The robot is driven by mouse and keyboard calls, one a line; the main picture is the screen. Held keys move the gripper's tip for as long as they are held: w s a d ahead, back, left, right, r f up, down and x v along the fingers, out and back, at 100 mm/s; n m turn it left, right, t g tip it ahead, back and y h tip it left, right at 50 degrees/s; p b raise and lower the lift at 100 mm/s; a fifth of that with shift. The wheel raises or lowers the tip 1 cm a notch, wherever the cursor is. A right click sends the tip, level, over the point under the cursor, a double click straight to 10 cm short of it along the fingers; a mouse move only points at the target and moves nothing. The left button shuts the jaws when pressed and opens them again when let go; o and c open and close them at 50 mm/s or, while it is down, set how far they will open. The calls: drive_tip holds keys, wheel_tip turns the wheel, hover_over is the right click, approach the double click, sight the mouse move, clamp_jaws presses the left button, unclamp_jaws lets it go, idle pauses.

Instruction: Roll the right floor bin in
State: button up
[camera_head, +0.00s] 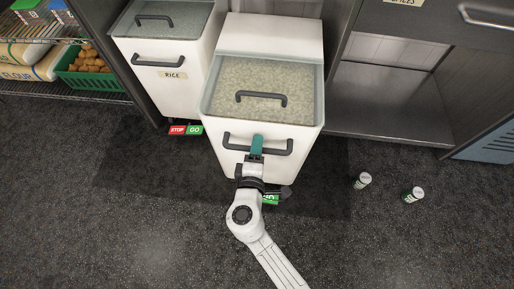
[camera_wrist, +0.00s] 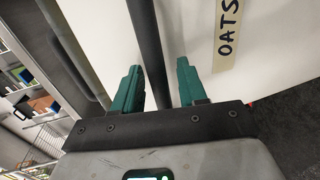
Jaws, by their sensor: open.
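The right floor bin (camera_head: 306,141) is white, with a clear lid over pale grain, and stands out from under the counter, further forward than its left neighbour. Its OATS label (camera_wrist: 229,35) shows in the wrist view. A dark bar handle (camera_head: 285,149) crosses its front. My gripper (camera_head: 257,146) is at the middle of this handle. In the wrist view, the handle bar (camera_wrist: 147,45) runs between the green fingers of my gripper (camera_wrist: 160,85), which are apart on either side. A green GO pedal (camera_head: 271,199) at the bin's foot is partly hidden by my arm.
The RICE bin (camera_head: 185,85) stands left, under the counter, with red and green STOP/GO pedals (camera_head: 186,130). Two small jars (camera_head: 363,180) (camera_head: 413,194) lie on the floor at right. An open bay (camera_head: 385,105) is right of the bin. The dark floor (camera_head: 110,220) at left is clear.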

clamp_jaws()
idle(0.3)
idle(0.3)
